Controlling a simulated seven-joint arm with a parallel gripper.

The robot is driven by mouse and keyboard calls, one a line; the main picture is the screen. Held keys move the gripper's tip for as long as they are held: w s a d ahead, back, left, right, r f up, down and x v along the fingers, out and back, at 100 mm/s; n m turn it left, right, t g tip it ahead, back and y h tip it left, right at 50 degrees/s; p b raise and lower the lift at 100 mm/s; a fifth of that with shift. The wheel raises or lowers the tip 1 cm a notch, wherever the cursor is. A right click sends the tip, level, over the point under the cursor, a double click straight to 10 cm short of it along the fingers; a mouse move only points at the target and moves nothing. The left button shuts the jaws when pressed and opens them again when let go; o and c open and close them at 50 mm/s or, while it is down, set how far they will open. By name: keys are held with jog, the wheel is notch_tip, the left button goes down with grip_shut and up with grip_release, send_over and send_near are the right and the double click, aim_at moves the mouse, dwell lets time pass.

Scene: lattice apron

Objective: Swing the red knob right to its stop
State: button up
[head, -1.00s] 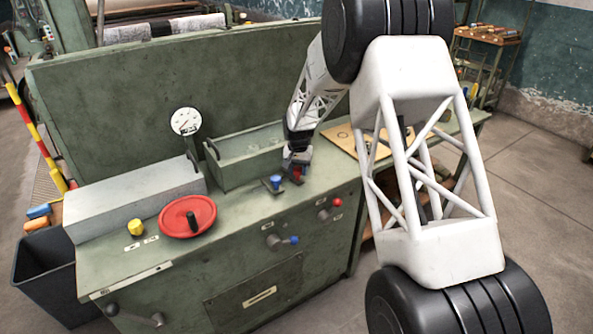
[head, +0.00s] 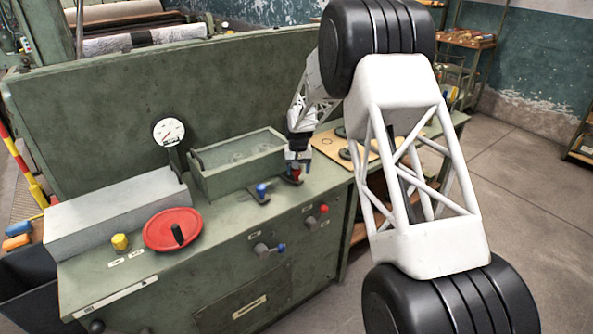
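The red knob (head: 296,175) shows on the bench top in the head view, just right of a blue knob (head: 262,189) on a small dark base. My gripper (head: 297,168) points down at the red knob, its fingers around or against the knob's upper part. The fingers hide much of the knob and its base, and they are too small here to tell whether they are closed on it.
A second red-tipped lever (head: 323,208) and a blue-tipped lever (head: 281,247) stick out of the front panel. A green open box (head: 235,170), a red handwheel (head: 158,232), a yellow knob (head: 120,242) and a gauge (head: 168,131) are to the left. A wooden board (head: 333,150) lies to the right.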

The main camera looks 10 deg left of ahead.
jog(key=shift+a, duration=0.1)
jog(key=shift+r, duration=3.9)
